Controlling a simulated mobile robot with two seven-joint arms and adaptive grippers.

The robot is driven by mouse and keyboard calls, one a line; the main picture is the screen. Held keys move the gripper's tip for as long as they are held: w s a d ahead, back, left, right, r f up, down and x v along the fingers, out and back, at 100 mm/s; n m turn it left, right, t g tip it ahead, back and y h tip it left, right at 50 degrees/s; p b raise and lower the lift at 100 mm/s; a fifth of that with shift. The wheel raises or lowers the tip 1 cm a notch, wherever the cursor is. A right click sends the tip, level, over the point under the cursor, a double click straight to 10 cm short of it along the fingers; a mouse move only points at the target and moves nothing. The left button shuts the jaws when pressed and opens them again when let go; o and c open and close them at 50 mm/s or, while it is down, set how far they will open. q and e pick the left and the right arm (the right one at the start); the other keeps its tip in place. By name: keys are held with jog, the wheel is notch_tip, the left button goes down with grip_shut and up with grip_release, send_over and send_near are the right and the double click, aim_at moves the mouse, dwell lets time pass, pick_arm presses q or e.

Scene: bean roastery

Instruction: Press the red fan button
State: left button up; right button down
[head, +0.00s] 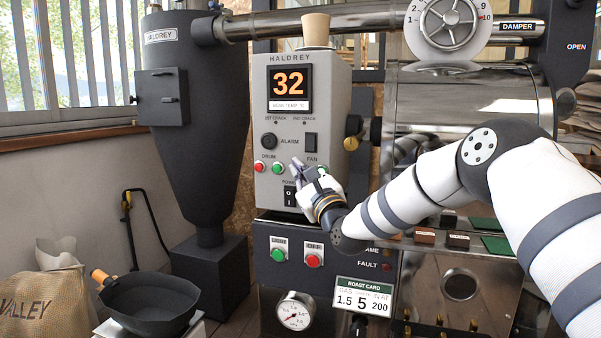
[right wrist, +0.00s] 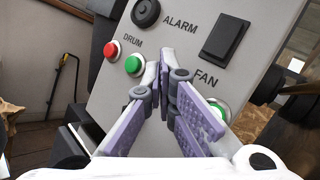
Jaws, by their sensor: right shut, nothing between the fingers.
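The grey control panel (head: 333,100) faces me, with the FAN label right of the DRUM label. The red fan button does not show in either view; my right gripper (head: 297,166) covers the area left of the green fan button (head: 322,170). In the right wrist view the purple-padded fingers (right wrist: 166,72) are shut and empty, pointing at the panel just left of the FAN label. The green fan button (right wrist: 219,110) peeks out right of the fingers. I cannot tell whether the fingertips touch the panel. My left gripper is not in view.
The red drum button (right wrist: 111,50) and green drum button (right wrist: 134,65) sit left of the fingers. The alarm knob (head: 268,141) and a black switch (head: 310,142) are above. A black power rocker (head: 290,196) is below. A lower panel carries another red button (head: 312,261).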

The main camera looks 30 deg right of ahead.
jog(key=shift+w+d, duration=0.1)
dwell(0.4)
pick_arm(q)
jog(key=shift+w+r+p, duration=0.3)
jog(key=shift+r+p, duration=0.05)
pick_arm(e)
jog(key=shift+s+a, duration=0.6)
jog(key=shift+a, duration=0.05)
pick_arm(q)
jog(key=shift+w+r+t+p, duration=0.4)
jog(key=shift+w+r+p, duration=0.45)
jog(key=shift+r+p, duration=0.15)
pick_arm(e)
jog(key=s+a, duration=0.1)
jog(key=a, duration=0.1)
jog(key=s+a, duration=0.1)
jog(key=s, duration=0.1)
jog(key=shift+s+a, duration=0.15)
jog(key=shift+a, duration=0.2)
